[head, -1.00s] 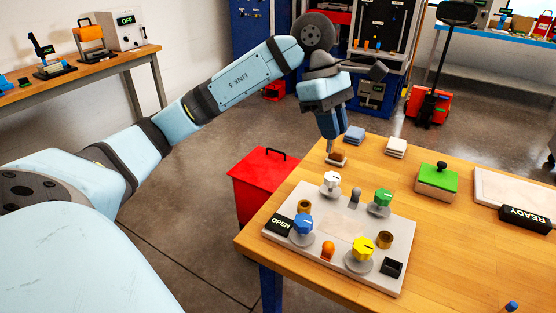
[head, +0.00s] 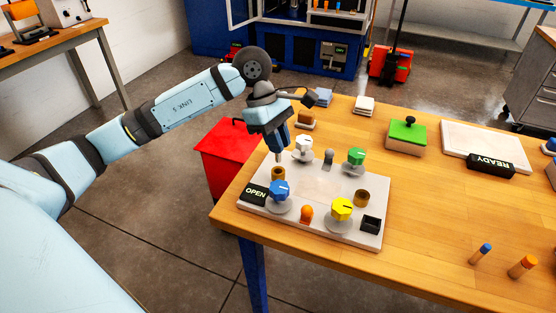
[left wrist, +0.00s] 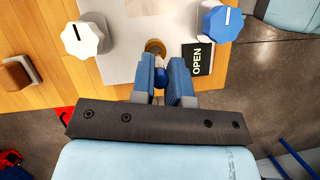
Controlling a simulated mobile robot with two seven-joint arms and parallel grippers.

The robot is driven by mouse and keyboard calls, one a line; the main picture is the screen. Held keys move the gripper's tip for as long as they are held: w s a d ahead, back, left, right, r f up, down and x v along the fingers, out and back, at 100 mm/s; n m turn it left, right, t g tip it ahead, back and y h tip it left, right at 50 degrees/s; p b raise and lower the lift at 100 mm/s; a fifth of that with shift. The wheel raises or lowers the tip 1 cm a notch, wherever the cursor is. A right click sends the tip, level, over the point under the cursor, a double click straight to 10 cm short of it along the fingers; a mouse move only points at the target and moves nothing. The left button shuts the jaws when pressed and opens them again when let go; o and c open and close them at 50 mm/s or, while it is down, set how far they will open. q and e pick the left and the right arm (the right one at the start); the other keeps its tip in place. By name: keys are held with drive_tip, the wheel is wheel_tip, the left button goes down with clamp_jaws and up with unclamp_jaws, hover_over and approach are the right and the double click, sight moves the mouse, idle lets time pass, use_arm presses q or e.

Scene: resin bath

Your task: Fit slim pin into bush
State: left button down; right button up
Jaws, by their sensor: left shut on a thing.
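My left gripper (head: 278,148) is shut on the slim pin (head: 279,158), right over the left brown bush (head: 278,173) on the pale panel. The pin's pale shaft points down from the fingertips toward the bush. I cannot tell whether its tip is inside the bush or just above it. In the left wrist view a blue part of the pin (left wrist: 159,82) shows between the fingers, and the bush (left wrist: 154,46) lies just beyond, partly hidden. A second brown bush (head: 362,198) stands at the panel's right. My right gripper is not in view.
The panel (head: 318,190) carries white (head: 304,144), green (head: 356,157), blue (head: 279,190) and yellow (head: 341,208) knobs close around the bushes, and an OPEN sign (head: 256,194). Two capped pins (head: 481,252) (head: 523,266) stand at right.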

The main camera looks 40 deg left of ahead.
sight(278, 161)
use_arm(q)
drive_tip(key=shift+f, duration=2.75)
drive_tip(key=shift+f+b, duration=0.2)
drive_tip(key=shift+b, duration=0.25)
drive_tip(key=c, duration=1.1)
unclamp_jaws()
drive_tip(key=shift+r, duration=0.25)
drive_tip(key=p+v, duration=0.1)
drive_tip(key=v, duration=1.1)
